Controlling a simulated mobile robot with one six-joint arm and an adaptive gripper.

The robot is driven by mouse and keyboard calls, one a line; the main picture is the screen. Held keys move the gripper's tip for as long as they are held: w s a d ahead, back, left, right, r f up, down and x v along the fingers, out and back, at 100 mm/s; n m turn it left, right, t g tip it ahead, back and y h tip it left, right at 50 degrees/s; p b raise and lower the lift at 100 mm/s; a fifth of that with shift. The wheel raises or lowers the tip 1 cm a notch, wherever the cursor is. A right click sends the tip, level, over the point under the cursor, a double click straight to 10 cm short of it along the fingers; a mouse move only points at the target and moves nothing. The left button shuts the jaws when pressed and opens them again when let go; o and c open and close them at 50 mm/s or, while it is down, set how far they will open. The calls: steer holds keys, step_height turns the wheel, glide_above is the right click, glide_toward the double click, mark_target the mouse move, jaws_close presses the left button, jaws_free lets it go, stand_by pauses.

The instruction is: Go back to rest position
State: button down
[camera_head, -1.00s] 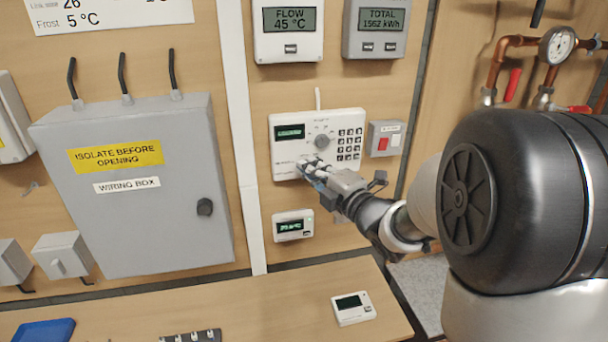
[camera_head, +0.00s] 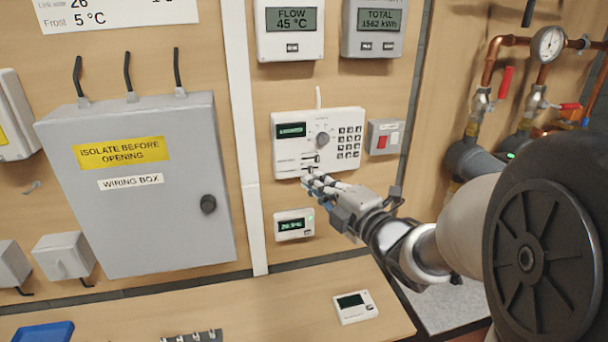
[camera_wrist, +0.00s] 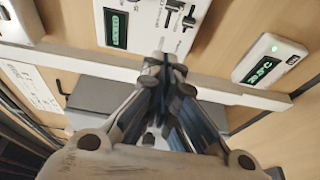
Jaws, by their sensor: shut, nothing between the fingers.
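My gripper (camera_head: 308,179) is shut and empty in the head view. Its fingertips are just below and in front of the lower edge of the white control panel (camera_head: 290,151), which has a display, a round knob and a keypad. In the wrist view the closed fingers (camera_wrist: 167,62) point at the same panel (camera_wrist: 150,22), near its small sliders. I cannot tell whether the fingertips touch the panel. My arm reaches in from the right.
A grey wiring box (camera_head: 140,215) is at left. Another small unit (camera_head: 355,306) lies on the table (camera_head: 270,305). Copper pipes (camera_head: 490,62) with a gauge are at right.

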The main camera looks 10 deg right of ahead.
steer(key=s+d+f+m+g+h+b, duration=0.1)
steer(key=s+d+f+m+g+h, duration=0.2)
steer(key=s+m, duration=0.35)
steer(key=s+d+f+m+g+h, duration=0.1)
steer(key=s+m+g+h, duration=0.2)
steer(key=s+m+h, duration=0.35)
steer(key=s+a+f+m+g+y, duration=0.2)
steer(key=s+a+f+m+g, duration=0.1)
steer(key=s, duration=0.5)
steer(key=s+a+f+m+g+y, duration=0.1)
steer(key=s+a+f+m+g, duration=0.2)
steer(key=s, duration=0.6)
steer(key=a+m, duration=0.1)
steer(key=m, duration=0.1)
steer(key=shift+s+a+f+m+y+b, duration=0.2)
steer(key=shift+a+f+m+y+b, duration=0.1)
steer(key=shift+f+m+y, duration=0.1)
steer(key=shift+w, duration=0.1)
